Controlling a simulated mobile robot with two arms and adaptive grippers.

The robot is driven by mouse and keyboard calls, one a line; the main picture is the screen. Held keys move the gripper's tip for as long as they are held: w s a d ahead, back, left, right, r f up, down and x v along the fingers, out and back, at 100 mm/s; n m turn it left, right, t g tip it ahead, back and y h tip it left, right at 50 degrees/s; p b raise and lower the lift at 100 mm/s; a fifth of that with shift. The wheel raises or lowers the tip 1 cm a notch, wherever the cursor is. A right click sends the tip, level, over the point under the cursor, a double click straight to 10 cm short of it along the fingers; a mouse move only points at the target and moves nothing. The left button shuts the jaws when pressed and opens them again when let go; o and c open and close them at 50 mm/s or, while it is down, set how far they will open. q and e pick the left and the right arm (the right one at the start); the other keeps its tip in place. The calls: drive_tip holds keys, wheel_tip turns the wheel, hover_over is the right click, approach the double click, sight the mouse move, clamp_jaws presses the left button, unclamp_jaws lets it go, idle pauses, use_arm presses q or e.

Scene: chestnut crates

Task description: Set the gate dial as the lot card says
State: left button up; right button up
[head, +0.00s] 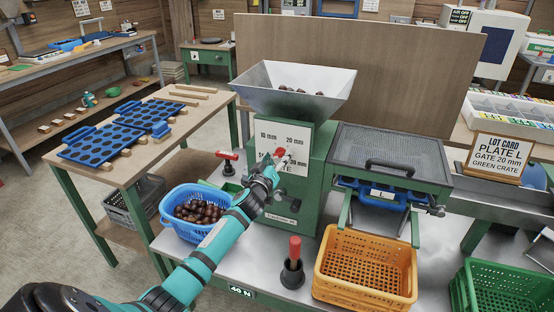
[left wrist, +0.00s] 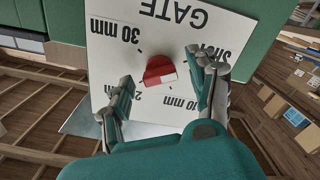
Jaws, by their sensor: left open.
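The gate dial is a red knob (head: 280,153) on a white plate (head: 266,146) on the front of the green hopper machine. The plate reads 10 mm upper left and 20 mm upper right; the left wrist view, upside down, also shows 30 mm and SHUT. My left gripper (head: 273,168) is at the dial, open, its fingers on either side of the knob (left wrist: 160,70) in the left wrist view. I cannot tell whether they touch it or which mark it points to. The lot card (head: 498,157) reads PLATE L, GATE 20 mm, GREEN CRATE. My right gripper is not in view.
A steel hopper (head: 297,90) tops the machine. A blue basket of chestnuts (head: 168,222) stands left, an orange crate (head: 366,268) and a green crate (head: 490,290) right. Blue plates (head: 103,143) lie on the left table.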

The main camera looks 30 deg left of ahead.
use_arm(q)
drive_tip(key=c, duration=1.2)
drive_tip(key=shift+o, duration=0.2)
